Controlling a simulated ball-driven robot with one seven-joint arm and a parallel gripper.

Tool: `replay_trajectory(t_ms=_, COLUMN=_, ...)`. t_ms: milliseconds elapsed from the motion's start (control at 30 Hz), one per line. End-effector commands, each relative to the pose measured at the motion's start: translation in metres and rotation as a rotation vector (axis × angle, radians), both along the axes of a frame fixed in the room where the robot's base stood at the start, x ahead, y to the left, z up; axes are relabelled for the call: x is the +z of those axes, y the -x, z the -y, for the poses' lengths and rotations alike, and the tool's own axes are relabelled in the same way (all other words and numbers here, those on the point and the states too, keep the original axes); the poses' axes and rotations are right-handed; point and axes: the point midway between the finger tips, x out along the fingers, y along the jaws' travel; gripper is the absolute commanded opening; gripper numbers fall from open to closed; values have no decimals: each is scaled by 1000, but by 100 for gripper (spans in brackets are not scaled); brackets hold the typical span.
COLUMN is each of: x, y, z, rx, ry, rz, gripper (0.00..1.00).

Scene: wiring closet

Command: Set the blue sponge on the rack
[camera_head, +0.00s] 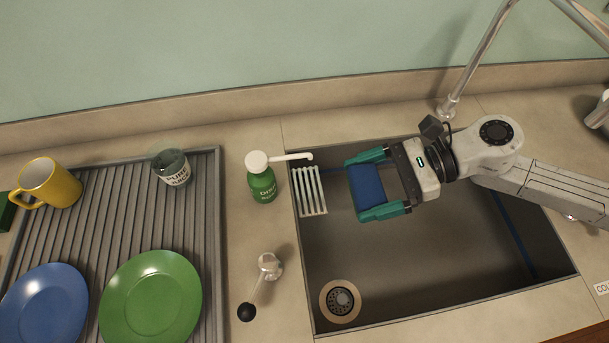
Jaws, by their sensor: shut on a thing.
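The blue sponge (367,186) is held between the two teal fingers of my gripper (374,186). My gripper is shut on it, and the sponge hangs over the left part of the sink. The rack (309,191) is a small pale slatted piece at the sink's left wall, near the back corner. It looks empty. The sponge is just to the right of the rack in the picture, with a gap between them. I cannot tell the height of the sponge above the rack.
A green soap bottle (262,184) with a white pump stands left of the rack, its spout reaching toward it. The grey drainboard (111,215) holds plates, a glass and a yellow mug. The sink (430,265) is otherwise clear.

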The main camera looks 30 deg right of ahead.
Motion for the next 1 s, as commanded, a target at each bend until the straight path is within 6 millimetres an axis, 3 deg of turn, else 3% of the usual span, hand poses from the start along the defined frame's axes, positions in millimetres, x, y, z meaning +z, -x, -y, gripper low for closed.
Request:
replay_trajectory(t_ms=300, x=-28, y=-65, z=-28, rx=4, ry=-1, rz=-1, gripper=61)
replay_trajectory(t_ms=500, x=-64, y=-92, z=-38, rx=1, ry=-1, rz=-1, gripper=61)
replay_trajectory(t_ms=833, x=-91, y=-112, z=-45, rx=1, ry=-1, rz=0, gripper=61)
replay_trajectory(t_ms=1000, x=-111, y=-111, z=-45, rx=-1, ry=-2, rz=-2, gripper=61)
